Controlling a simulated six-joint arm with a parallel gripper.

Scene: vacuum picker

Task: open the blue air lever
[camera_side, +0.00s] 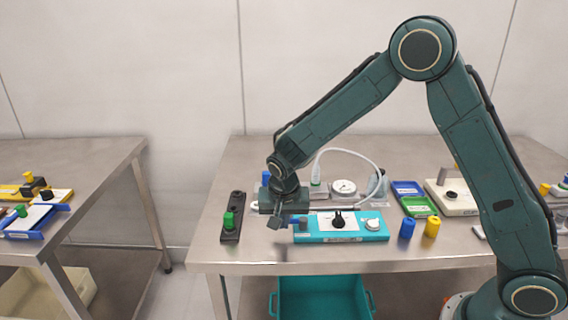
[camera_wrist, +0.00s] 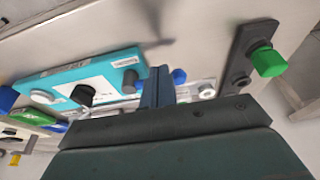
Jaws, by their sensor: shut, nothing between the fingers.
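A blue knob, which looks like the air lever (camera_side: 266,178), stands behind my gripper at the back left of the table in the side view. It also shows in the wrist view (camera_wrist: 179,76), just right of my fingers and partly hidden by them. I cannot tell which way the lever is turned. My gripper (camera_side: 279,223) is shut and empty. It hangs over the table between the teal panel (camera_side: 348,238) and the dark strip with a green knob. In the wrist view my closed fingers (camera_wrist: 158,70) point past the panel's end.
The dark strip (camera_side: 231,230) carries a green knob (camera_side: 229,220). A white hose (camera_side: 366,160) arches near a round gauge (camera_side: 343,188). Blue (camera_side: 407,227) and yellow (camera_side: 432,227) cylinders stand right of the panel. The table's front strip is clear.

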